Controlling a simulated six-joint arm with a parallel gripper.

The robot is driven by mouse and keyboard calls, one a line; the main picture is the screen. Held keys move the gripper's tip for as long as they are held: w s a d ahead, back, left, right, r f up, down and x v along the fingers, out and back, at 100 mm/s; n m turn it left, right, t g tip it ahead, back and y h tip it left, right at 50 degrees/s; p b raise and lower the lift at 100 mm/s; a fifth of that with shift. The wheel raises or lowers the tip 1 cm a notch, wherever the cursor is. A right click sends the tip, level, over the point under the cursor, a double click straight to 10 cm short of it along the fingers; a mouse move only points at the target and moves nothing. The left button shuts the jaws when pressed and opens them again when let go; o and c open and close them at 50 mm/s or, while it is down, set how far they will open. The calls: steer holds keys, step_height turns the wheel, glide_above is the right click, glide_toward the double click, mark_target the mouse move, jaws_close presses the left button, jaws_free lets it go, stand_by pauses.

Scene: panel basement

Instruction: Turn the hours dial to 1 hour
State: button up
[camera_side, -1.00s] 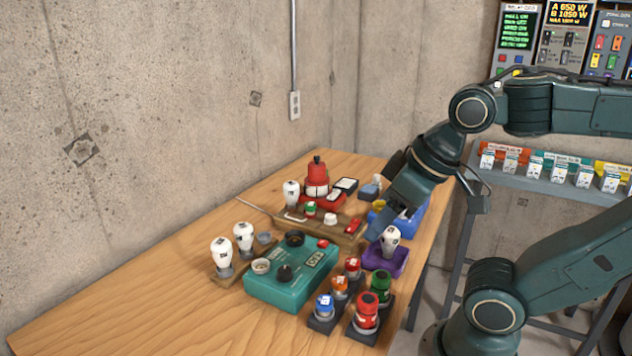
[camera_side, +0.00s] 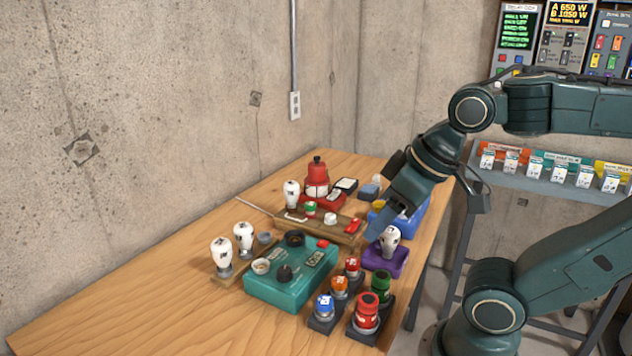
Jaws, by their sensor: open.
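A teal box (camera_side: 290,291) stands on the wooden table, left of my gripper. On its top are a black knob (camera_side: 284,273), a black ring-shaped part (camera_side: 295,238), a pale round part (camera_side: 261,266), a small display (camera_side: 314,258) and a red piece (camera_side: 323,244). The black knob may be the hours dial, but its markings are too small to read. My gripper (camera_side: 374,232) is open, behind and to the right of the box, apart from the knob. Its fingertips are small and hard to make out near a white bulb-shaped piece.
The white bulb-shaped piece (camera_side: 390,240) stands on a purple base (camera_side: 386,262). Several coloured knobs, including a red one (camera_side: 367,311), stand in front. A wooden tray (camera_side: 330,234) with small parts and a blue bin (camera_side: 412,222) lie behind. The table's left front is clear.

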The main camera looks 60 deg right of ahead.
steer(key=g, duration=0.6)
glide_above(331, 215)
step_height(331, 215, down, 5)
steer(key=shift+r, duration=0.15)
steer(key=shift+s, duration=0.1)
step_height(331, 215, down, 14)
steer(key=shift+r, duration=0.1)
stand_by(0.5)
